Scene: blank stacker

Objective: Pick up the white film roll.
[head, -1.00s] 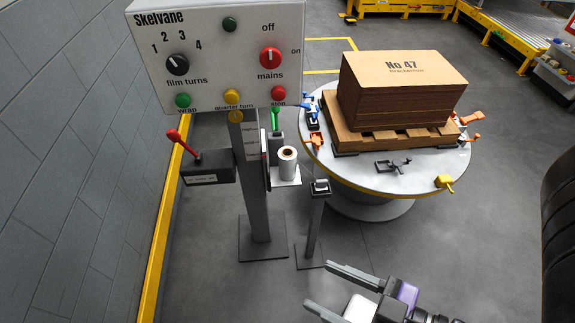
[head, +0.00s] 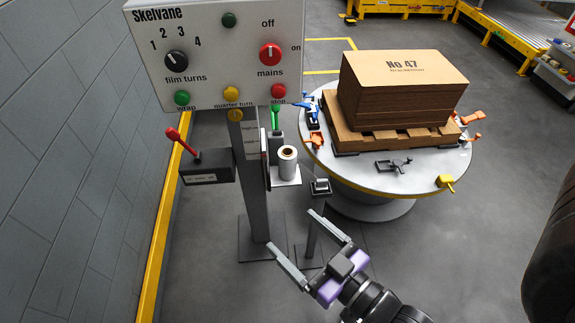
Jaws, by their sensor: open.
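The white film roll (head: 287,163) stands upright on a small white shelf (head: 285,182) at the side of the grey post, with its brown core facing up. My gripper (head: 299,240) is open and empty. In the picture its two long grey fingers lie below the roll, pointing up and to the left, and they are apart from it. One finger passes in front of the short stand beside the post. The roll is in full view.
The Skelvane control panel (head: 217,55) tops the post, above the roll. A box with a red lever (head: 176,138) juts left. A short stand (head: 320,186) is right of the roll. The round turntable (head: 425,180) bears cardboard on a pallet. Open floor lies at lower right.

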